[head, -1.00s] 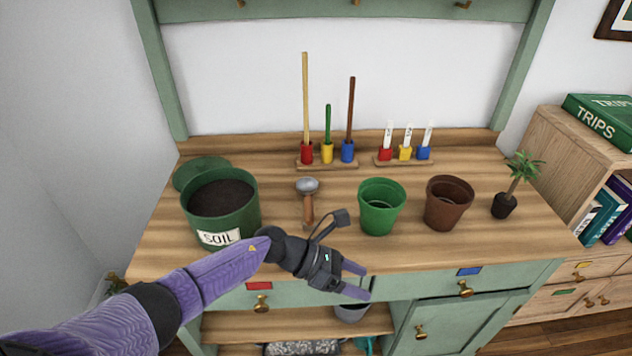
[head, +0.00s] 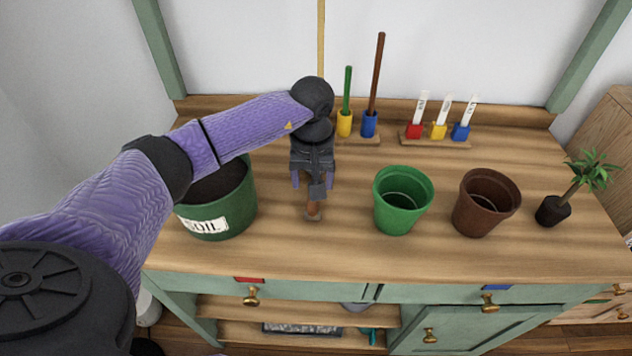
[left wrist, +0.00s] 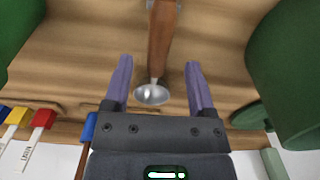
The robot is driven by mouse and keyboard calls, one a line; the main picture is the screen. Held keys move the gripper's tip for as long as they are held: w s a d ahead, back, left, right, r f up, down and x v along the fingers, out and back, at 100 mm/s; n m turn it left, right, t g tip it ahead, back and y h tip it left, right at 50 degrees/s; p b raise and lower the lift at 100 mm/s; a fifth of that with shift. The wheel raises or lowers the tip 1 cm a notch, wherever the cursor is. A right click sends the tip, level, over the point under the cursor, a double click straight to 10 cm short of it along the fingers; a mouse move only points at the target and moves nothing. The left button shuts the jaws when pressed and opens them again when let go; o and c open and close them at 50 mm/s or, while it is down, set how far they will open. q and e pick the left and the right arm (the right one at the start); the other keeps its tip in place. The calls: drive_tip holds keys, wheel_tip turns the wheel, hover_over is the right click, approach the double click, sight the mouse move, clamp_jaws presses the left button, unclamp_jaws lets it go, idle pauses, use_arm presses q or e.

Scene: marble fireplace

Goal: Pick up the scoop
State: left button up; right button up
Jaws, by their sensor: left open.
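The scoop (left wrist: 163,40) lies on the wooden bench top, with a brown wooden handle and a round silver metal head. In the head view only its handle (head: 313,208) shows; my gripper hides the head. My left gripper (head: 312,182) is above the scoop and points down. In the left wrist view its two purple fingers (left wrist: 157,75) are spread apart, with the scoop's head and lower handle between them in the picture. I see no finger touching the scoop. My right gripper is in neither view.
A green soil pot (head: 240,205) stands close left of the gripper. A green pot (head: 403,219) and a brown pot (head: 486,209) stand to the right, then a small plant (head: 553,209). Upright sticks in coloured holders (head: 369,122) and labelled tags (head: 438,130) line the back.

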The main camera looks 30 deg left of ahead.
use_arm(q)
wheel_tip(320, 180, down, 3)
drive_tip(key=shift+f+b, duration=0.15)
drive_tip(key=shift+b, duration=0.2)
drive_tip(key=shift+c, duration=1.3)
clamp_jaws()
drive_tip(key=shift+r, duration=0.2)
wheel_tip(320, 180, up, 9)
drive_tip(key=p, duration=0.3)
drive_tip(key=shift+r, duration=0.1)
drive_tip(key=shift+r+p, duration=0.3)
drive_tip(key=shift+r, duration=0.05)
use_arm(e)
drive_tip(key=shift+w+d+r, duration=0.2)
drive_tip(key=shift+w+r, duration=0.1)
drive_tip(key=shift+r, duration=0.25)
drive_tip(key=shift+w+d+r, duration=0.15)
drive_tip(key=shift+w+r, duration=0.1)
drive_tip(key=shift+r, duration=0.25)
